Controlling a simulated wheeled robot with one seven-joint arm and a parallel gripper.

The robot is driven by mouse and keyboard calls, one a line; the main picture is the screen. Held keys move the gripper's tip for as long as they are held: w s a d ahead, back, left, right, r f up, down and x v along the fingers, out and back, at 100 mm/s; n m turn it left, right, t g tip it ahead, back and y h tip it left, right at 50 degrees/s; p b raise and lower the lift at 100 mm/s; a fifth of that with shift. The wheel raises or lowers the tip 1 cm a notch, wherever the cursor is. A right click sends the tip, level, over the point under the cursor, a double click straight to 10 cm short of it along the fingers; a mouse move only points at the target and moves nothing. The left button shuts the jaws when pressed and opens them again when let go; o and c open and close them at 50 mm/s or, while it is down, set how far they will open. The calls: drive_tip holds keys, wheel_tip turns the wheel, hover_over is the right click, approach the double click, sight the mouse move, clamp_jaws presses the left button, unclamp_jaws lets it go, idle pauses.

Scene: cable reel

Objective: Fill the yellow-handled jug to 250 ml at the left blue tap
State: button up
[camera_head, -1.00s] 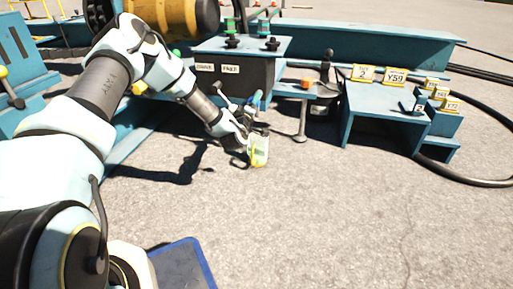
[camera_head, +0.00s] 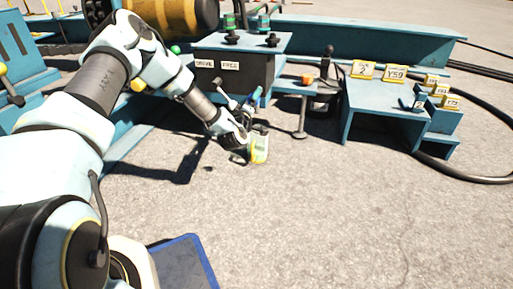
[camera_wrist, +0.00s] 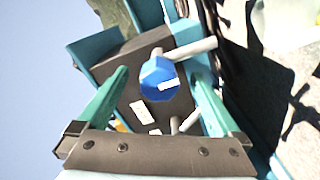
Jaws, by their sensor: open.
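My gripper (camera_wrist: 161,88) is open in the wrist view, with one green finger on each side of a blue tap knob (camera_wrist: 158,77). In the head view the tap's blue part (camera_head: 256,94) is small beside the dark box, close to the end of my arm. The clear jug with yellow on it (camera_head: 259,150) is just below and right of my wrist and looks tilted. What supports it is hidden, and its level and marks are too small to read. A pale, see-through shape, perhaps the jug (camera_wrist: 289,22), is cut off at the wrist view's upper right.
The dark box (camera_head: 236,74) carries DRIVE and FREE labels. An orange knob (camera_head: 307,78) and a black lever (camera_head: 326,62) stand to its right. A blue bench (camera_head: 385,97) with yellow-framed number tags is farther right.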

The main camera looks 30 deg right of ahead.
drive_tip(key=shift+p+v, duration=0.8)
drive_tip(key=shift+v, duration=1.55)
